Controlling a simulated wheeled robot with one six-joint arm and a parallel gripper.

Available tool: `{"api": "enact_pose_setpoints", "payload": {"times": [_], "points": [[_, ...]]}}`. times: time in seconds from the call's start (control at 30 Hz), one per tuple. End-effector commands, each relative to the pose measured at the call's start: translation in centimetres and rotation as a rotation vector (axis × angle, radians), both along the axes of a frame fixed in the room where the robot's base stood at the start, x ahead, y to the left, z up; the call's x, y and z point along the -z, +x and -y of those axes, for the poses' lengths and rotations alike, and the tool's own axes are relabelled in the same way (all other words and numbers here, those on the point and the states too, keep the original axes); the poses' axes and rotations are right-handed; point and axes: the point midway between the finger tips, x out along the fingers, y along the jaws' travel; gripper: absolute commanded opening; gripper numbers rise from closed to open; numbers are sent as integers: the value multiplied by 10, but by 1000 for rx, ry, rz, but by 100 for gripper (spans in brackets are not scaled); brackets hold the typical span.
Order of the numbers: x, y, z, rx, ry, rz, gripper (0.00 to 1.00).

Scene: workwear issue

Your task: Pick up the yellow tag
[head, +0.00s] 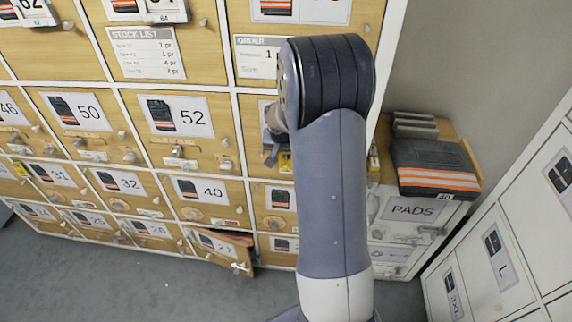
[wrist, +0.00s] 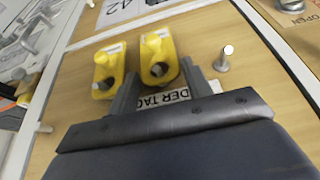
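Two yellow tags hang side by side on pegs on a wooden door in the wrist view, the left tag (wrist: 106,72) and the right tag (wrist: 158,58). Each has a hole and a small white label at its top. My gripper (wrist: 160,88) is open, its fingers at either side of the lower part of the right tag. I cannot tell whether they touch it. In the head view my arm hides most of this spot; a small yellow patch (head: 285,162) shows beside my dark gripper (head: 271,152).
A printed label (wrist: 168,97), partly hidden, sits below the tags. A metal knob (wrist: 223,60) stands out to their right. In the head view, a drawer (head: 222,248) is ajar low down, and a dark folded item with orange stripes (head: 432,165) lies on the PADS cabinet (head: 413,211).

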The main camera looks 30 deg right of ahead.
Motion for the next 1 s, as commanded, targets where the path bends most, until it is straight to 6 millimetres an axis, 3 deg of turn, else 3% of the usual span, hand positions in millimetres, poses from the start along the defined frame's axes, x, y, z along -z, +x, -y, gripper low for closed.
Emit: {"api": "enact_pose_setpoints", "payload": {"times": [0.47, 0.77, 0.93, 1.0], "points": [[0, 0, 0, 0, 0, 0, 9], [-3, 0, 0, 0, -1, 1, 9], [-15, 1, 0, 0, -2, 2, 9], [-15, -7, -5, -2, -1, 0, 9]]}}
